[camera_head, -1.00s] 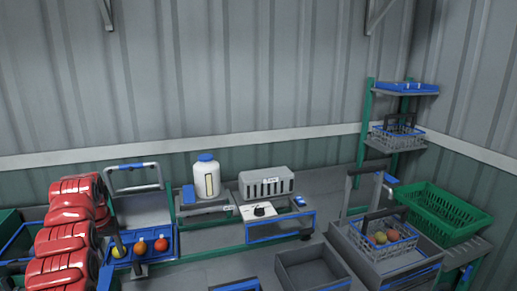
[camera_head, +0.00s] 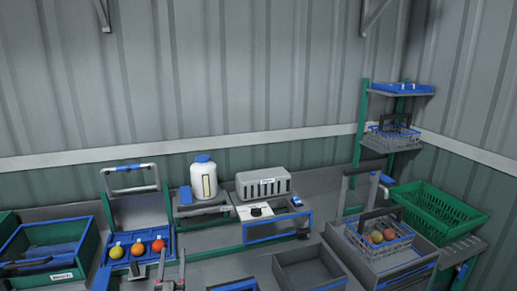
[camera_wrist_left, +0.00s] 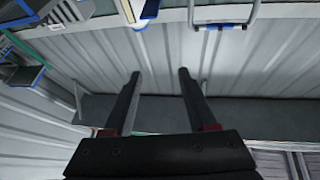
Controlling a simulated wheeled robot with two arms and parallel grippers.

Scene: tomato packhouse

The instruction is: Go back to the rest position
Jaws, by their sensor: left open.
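My left gripper (camera_head: 171,254) is at the lower left of the head view, its fingers pointing up in front of the blue tray's right part. In the left wrist view its two dark fingers (camera_wrist_left: 158,74) stand apart with nothing between them, so it is open and empty. My right gripper is in neither view now. The blue tray (camera_head: 112,265) holds a yellow (camera_head: 116,252), an orange (camera_head: 138,249) and a red tomato (camera_head: 158,246) in a row.
A green bin (camera_head: 87,262) stands left of the tray. A white jug (camera_head: 204,182) and a grey slotted box (camera_head: 264,171) stand behind. At right are a wire basket (camera_head: 393,250) with tomatoes, a green crate (camera_head: 440,225) and a shelf rack (camera_head: 362,140).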

